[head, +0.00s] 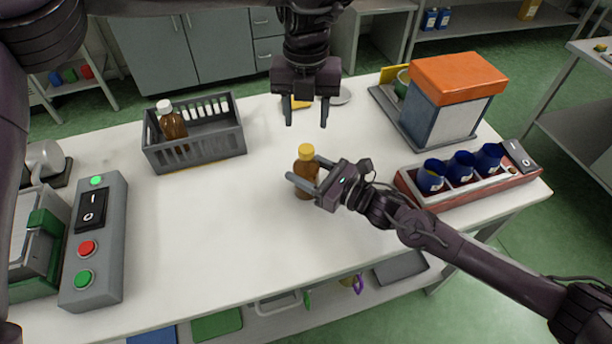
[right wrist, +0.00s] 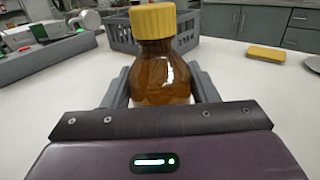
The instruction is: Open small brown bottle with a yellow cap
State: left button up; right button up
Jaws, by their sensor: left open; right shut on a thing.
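The small brown bottle (head: 306,180) stands upright near the middle of the white table, with its yellow cap (head: 306,151) on. My right gripper (head: 305,180) is shut on the bottle's body from the right. In the right wrist view, the brown bottle (right wrist: 162,75) sits between the two grey fingers, and the yellow cap (right wrist: 153,20) shows at the top edge. My left gripper (head: 307,112) is open and empty, fingers pointing down, above and behind the cap. It is apart from the cap.
A grey crate (head: 195,150) holds a brown bottle with a white cap (head: 171,119). A control box (head: 95,240) is at the left. A red rack (head: 470,195) with blue containers and an orange-topped machine (head: 458,80) stand at the right. The table's front middle is clear.

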aim_at(306, 148)
grip_shut()
pick_arm(q)
jog(key=m, duration=0.4)
jog(key=shift+m, duration=0.4)
jog(key=m, duration=0.3)
jog(key=shift+m, duration=0.3)
jog(key=shift+f, duration=0.1)
jog(key=shift+m, duration=0.3)
jog(key=shift+f, duration=3.9)
pick_arm(e)
jog(key=shift+r, duration=0.1)
